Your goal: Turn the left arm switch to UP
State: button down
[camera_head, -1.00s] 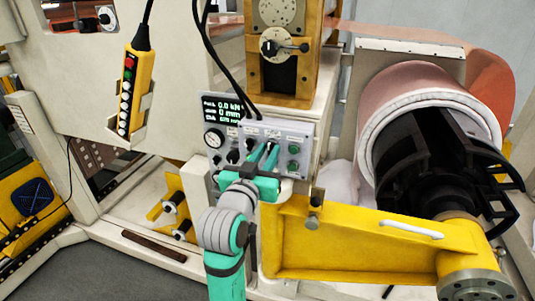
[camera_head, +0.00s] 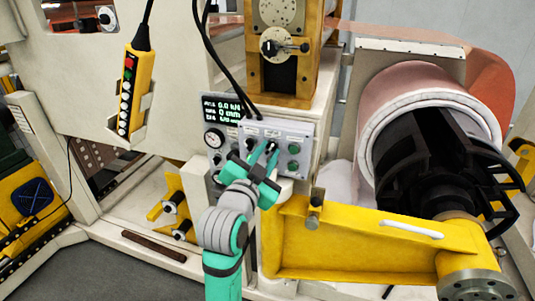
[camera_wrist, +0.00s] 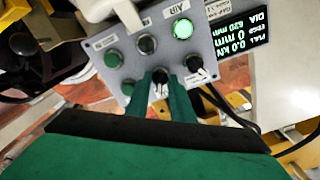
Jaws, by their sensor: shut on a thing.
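The grey control panel (camera_head: 292,130) is on the machine's front, with several black knobs and green buttons. My gripper (camera_head: 263,154) has its teal fingers at the lower part of this panel. In the wrist view, my gripper (camera_wrist: 161,84) is shut on a black switch knob (camera_wrist: 160,75), one finger on each side. The knob has a white mark, partly hidden between the fingers. A second black knob (camera_wrist: 195,63) with a white pointer sits to the right, apart from the fingers. The labels by the knobs are too small or hidden to read.
A lit green button (camera_wrist: 182,29) is by the AIR label. A display (camera_head: 223,107) is left of the panel. A yellow arm (camera_head: 370,240) juts out below right, near a copper coil (camera_head: 420,85). Black cables (camera_head: 215,50) hang above; a yellow pendant (camera_head: 134,95) hangs left.

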dwell(0.3)
jog(key=c, duration=1.9)
grip_release()
jog(key=shift+s, duration=0.1)
jog(key=v, duration=1)
jog(key=shift+s, duration=0.35)
